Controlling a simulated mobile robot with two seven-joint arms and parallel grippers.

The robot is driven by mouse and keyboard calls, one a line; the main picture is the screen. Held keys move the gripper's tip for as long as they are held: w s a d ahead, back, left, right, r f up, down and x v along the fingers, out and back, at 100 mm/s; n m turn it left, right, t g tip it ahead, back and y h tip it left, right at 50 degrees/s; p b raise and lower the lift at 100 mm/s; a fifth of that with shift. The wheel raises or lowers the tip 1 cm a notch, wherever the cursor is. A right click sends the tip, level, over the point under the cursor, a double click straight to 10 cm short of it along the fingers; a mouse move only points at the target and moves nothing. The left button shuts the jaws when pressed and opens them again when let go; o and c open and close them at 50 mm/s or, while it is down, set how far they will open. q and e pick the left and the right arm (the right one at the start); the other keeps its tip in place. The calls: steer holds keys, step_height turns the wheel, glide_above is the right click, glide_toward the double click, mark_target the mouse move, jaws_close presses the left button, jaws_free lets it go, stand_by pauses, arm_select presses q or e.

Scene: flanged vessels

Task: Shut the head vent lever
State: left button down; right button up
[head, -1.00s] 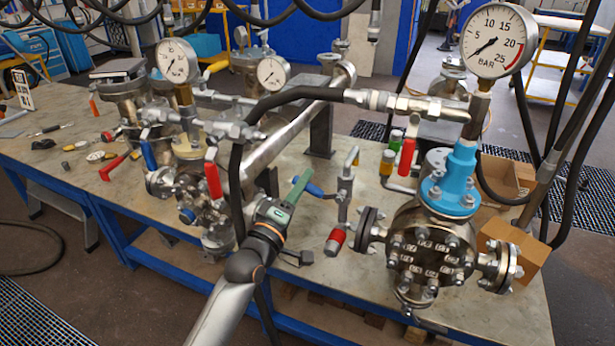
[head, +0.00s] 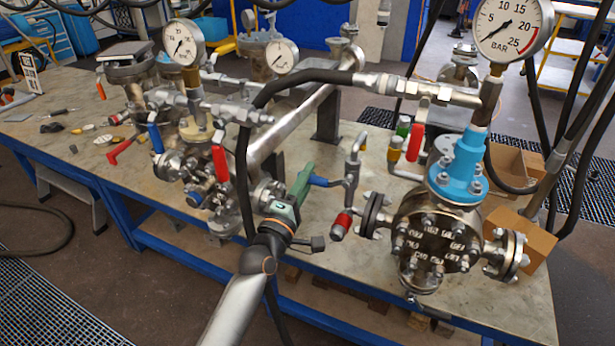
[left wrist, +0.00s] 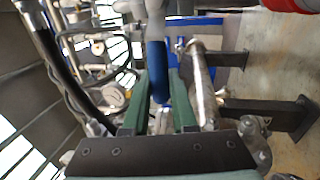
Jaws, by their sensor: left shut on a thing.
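A small valve pipe (head: 350,182) stands left of the flanged vessel (head: 437,243) with the blue cap (head: 458,168). A blue lever (head: 319,181) sticks out from this pipe to the left. My left gripper (head: 304,180), with green fingers, reaches the lever's free end from the front left. In the left wrist view the blue lever (left wrist: 157,70) runs between the two green fingers, and my left gripper (left wrist: 160,92) is shut on it. The fingers hide part of the lever in the head view. My right gripper is not in view.
A red-capped fitting (head: 341,226) hangs just below the valve pipe. A black hose (head: 243,165) curves close behind my left arm. A red lever (head: 220,163) and a second vessel stand to the left. A pressure gauge (head: 514,27) rises at the right.

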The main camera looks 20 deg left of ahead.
arm_select(q)
steer(key=shift+f, duration=0.1)
steer(key=c, duration=0.7)
jaws_free()
steer(key=s, duration=0.4)
steer(key=s+f+b, duration=0.1)
steer(key=s, duration=0.3)
steer(key=s+f, duration=0.1)
steer(key=s, duration=0.3)
steer(key=shift+s+a+f+b, duration=0.1)
steer(key=shift+a+f+b, duration=0.1)
steer(key=shift+b, duration=0.1)
